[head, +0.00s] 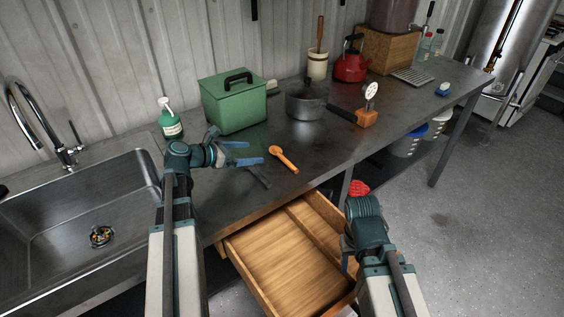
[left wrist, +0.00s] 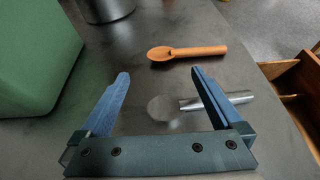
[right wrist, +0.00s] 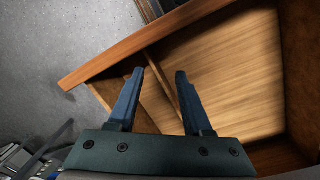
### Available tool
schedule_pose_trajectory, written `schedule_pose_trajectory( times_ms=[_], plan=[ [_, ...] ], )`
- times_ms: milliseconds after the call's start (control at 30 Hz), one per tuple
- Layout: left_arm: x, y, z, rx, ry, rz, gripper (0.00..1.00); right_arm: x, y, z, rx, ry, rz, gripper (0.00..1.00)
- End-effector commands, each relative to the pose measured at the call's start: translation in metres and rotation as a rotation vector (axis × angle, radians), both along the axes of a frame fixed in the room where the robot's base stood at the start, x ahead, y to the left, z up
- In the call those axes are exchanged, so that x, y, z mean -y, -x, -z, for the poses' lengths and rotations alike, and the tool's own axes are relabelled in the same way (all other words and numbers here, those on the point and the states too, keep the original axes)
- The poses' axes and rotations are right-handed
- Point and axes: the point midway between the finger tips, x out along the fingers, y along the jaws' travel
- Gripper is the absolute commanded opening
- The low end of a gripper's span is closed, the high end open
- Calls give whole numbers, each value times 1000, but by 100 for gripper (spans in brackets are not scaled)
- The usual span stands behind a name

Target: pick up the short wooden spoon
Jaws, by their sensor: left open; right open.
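The short wooden spoon (head: 283,158) is orange-brown and lies on the dark metal counter (head: 310,148). In the left wrist view the spoon (left wrist: 188,52) lies beyond the fingertips, bowl to the left and handle to the right. My left gripper (head: 243,153) is open and empty above the counter, just left of the spoon; it also shows in the left wrist view (left wrist: 160,80). My right gripper (right wrist: 153,75) is open and empty above the open wooden drawer (right wrist: 230,80), away from the spoon.
A green box (head: 234,103), a dark pot (head: 306,102) and a spray bottle (head: 169,121) stand behind. The sink (head: 85,205) is at left. The drawer (head: 280,265) sticks out below the counter edge.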

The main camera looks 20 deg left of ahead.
Motion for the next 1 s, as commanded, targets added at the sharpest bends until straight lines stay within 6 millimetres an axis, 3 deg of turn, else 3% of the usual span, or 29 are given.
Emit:
schedule_pose_trajectory(
  times_ms=[467, 800, 1000],
  plan=[
    [13, -15, 11, 0, 0, 1, 100, 0, 0, 11, 0, 0, 0, 50],
    [37, -44, 31, -1, 0, 1, 100, 0, 0, 31, 0, 0, -1, 50],
    [38, -45, 30, -1, -1, -1, 100, 0, 0, 30, 0, 0, -1, 50]
  ],
)
